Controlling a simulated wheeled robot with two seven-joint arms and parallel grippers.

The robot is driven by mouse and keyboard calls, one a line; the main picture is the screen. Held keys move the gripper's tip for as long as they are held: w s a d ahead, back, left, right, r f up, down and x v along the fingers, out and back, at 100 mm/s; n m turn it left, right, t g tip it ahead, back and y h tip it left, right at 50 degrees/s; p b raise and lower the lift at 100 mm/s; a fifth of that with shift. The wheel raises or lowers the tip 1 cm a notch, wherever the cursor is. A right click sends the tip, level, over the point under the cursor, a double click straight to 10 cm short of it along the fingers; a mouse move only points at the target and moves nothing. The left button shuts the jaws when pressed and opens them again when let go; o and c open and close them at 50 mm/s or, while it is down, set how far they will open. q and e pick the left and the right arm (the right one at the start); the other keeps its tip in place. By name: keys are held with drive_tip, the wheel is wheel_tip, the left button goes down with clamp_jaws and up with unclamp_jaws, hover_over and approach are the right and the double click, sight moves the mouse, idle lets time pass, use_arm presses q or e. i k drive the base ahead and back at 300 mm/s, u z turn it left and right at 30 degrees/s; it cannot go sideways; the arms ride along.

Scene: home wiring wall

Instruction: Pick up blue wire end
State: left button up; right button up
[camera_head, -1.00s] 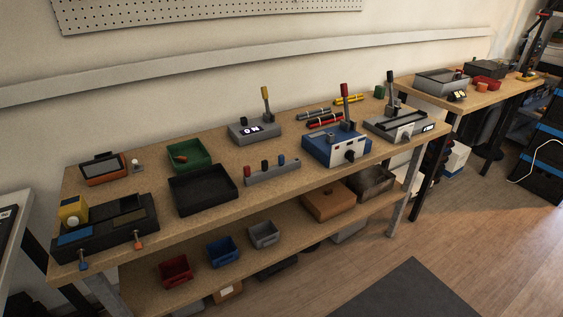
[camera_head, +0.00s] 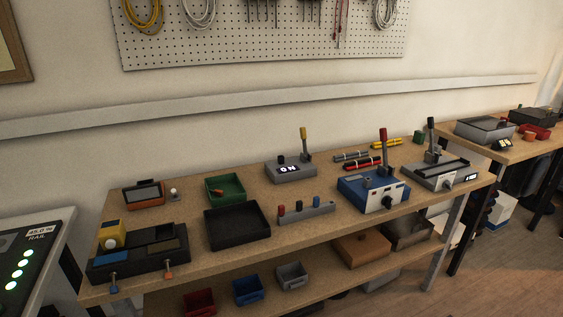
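I cannot make out a blue wire end for certain. A small blue-tipped piece (camera_head: 114,284) sticks out at the front left edge of the workbench (camera_head: 215,268), beside a similar orange-tipped piece (camera_head: 168,270). Both are at the front of a black device (camera_head: 140,258) with a blue pad and a yellow block. Coiled cables hang on the pegboard, among them a yellow coil (camera_head: 146,14) and a grey-white coil (camera_head: 199,12); none looks blue. Neither gripper is in view.
On the bench stand a green tray (camera_head: 227,199), a black tray (camera_head: 238,241), a blue-and-white box (camera_head: 373,207) with a red lever, and a grey "ON" switch box (camera_head: 291,175). Red, blue and grey bins sit on the lower shelf. A panel with green lights (camera_head: 20,268) is at left.

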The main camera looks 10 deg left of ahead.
sight(316, 199)
drive_tip(key=z, duration=1)
drive_tip(key=k, duration=1.25)
drive_tip(key=z, duration=0.9)
drive_tip(key=i, duration=0.95)
drive_tip(key=u, duration=0.95)
drive_tip(key=i, duration=1.65)
drive_tip(key=u, duration=1.15)
